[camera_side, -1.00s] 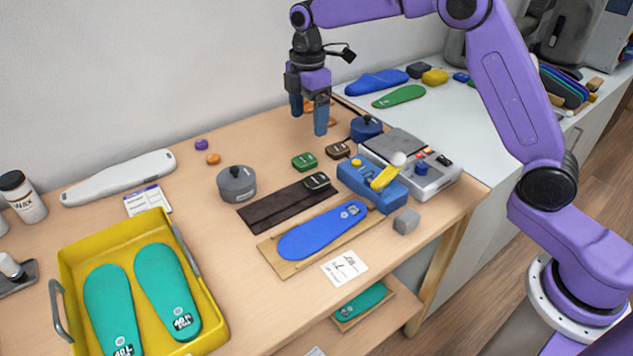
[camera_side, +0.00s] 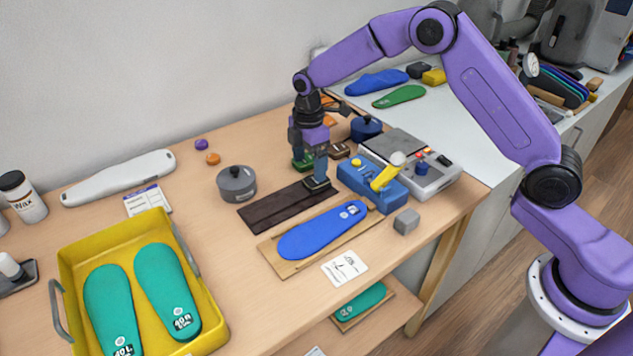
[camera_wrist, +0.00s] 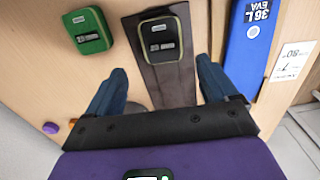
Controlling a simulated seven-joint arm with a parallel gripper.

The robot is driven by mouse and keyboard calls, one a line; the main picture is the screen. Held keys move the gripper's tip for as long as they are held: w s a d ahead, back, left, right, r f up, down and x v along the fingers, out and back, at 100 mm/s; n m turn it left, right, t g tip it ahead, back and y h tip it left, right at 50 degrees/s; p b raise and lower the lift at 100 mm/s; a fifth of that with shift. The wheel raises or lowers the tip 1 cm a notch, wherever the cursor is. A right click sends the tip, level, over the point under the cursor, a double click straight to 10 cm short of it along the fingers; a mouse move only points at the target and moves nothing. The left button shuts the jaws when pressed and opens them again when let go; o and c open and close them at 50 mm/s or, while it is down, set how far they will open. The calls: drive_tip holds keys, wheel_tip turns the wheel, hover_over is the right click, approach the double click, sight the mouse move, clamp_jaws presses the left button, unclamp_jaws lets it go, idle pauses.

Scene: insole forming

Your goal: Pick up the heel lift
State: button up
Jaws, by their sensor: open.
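A small dark heel lift (camera_wrist: 163,40) with an olive rim and a pale label lies on the far end of a dark brown strip (camera_side: 268,210). A similar green heel lift (camera_wrist: 89,31) lies to its left in the wrist view. My gripper (camera_side: 312,174) is low over the far end of the strip, pointing down. In the wrist view its blue fingers (camera_wrist: 160,66) are spread wide and empty, with the dark lift ahead between their lines.
A blue insole (camera_side: 315,235) on a wooden board lies in front of the strip. A blue device (camera_side: 372,186) stands close on the right, with a brown pad (camera_side: 339,150) behind. A grey pot (camera_side: 236,184) and a yellow tray (camera_side: 75,243) are left.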

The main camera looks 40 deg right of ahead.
sight(311, 182)
drive_tip(key=f, duration=0.3)
drive_tip(key=shift+s+f, duration=0.3)
drive_tip(key=shift+s, duration=0.05)
drive_tip(key=shift+f, duration=0.65)
drive_tip(key=shift+c, duration=0.3)
drive_tip(key=c, duration=1.1)
drive_tip(key=shift+o, duration=0.2)
drive_tip(key=shift+r, duration=0.1)
